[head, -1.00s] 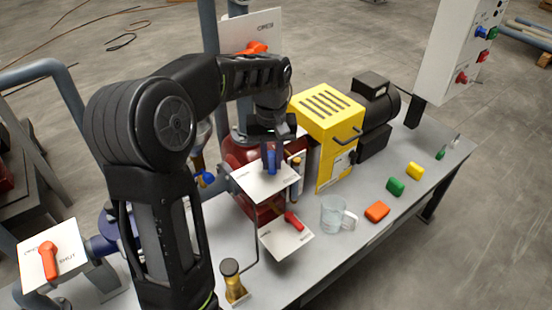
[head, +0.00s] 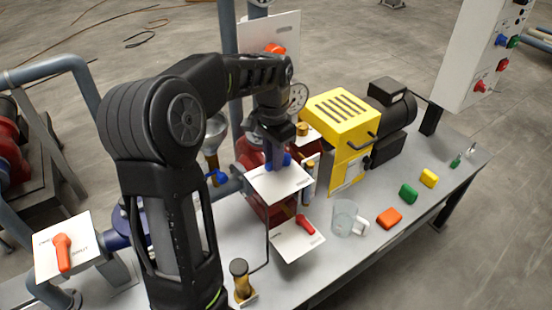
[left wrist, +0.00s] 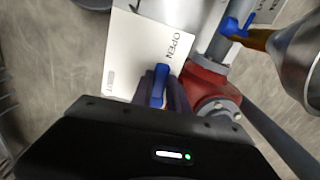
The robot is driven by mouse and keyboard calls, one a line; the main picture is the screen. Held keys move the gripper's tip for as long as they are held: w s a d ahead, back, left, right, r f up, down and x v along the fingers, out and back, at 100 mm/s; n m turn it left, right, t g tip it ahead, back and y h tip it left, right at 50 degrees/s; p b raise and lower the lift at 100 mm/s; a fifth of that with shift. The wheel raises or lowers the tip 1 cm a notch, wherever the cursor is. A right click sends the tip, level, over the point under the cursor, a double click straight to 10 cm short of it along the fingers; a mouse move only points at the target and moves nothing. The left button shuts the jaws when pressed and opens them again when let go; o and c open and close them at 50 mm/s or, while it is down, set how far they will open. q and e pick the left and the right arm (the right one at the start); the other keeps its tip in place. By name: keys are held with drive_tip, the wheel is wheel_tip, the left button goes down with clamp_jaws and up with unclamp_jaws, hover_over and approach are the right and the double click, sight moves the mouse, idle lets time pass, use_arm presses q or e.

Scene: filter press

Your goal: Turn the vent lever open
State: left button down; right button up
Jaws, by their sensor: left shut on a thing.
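A blue lever (left wrist: 159,86) sits on a white plate (left wrist: 135,45) in the left wrist view. The plate reads OPEN on its right side and has a fainter word at its lower left. The lever is nearer the OPEN word. My left gripper (head: 277,160) reaches down over this plate (head: 283,182) in the head view. It is shut on the blue lever, whose end (head: 287,159) shows beside the fingers. The gripper hides much of the lever there. My right gripper is not in view.
A second blue handle (head: 216,177) is below the funnel (head: 214,130). A lower plate carries a red lever (head: 305,224). The yellow housing (head: 342,115), glass mug (head: 344,217) and coloured blocks (head: 389,218) are to the right. A pressure gauge (head: 298,97) stands behind the gripper.

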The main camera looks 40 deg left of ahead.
use_arm(q)
drive_tip(key=shift+a+m, duration=0.25)
drive_tip(key=shift+m, duration=0.35)
drive_tip(key=c, duration=1.3)
unclamp_jaws()
wheel_tip(320, 180, up, 8)
drive_tip(key=shift+f, duration=0.1)
